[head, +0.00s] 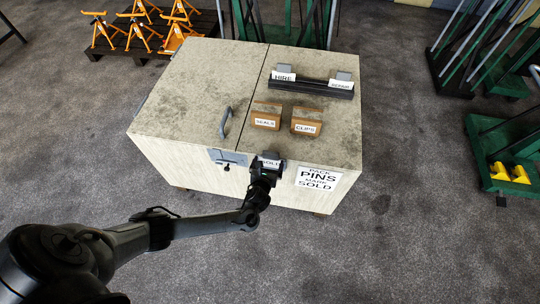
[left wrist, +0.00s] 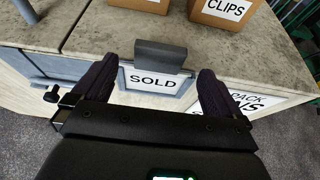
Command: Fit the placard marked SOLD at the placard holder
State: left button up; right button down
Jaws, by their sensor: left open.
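The white placard marked SOLD (head: 270,162) is at the front top edge of the chest, with a dark grey block at its top. In the left wrist view the SOLD placard (left wrist: 155,80) sits within a blue-grey frame (left wrist: 127,78), which looks like the placard holder on the front face. My left gripper (head: 266,168) is at this front edge. In the left wrist view my left gripper (left wrist: 156,88) is open, with one finger on each side of the placard and a visible gap to both. The placard's lower edge is partly hidden. My right gripper is not in view.
The pale chest (head: 200,85) carries a black rack (head: 312,87) with HIRE and REPAIR placards, and boxes marked SEALS (head: 265,122) and CLIPS (head: 305,128). A grey handle (head: 225,122) stands left of them.

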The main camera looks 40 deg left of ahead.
pick_arm(q)
jog(key=shift+p+v, duration=0.5)
jog(key=shift+v, duration=1.6)
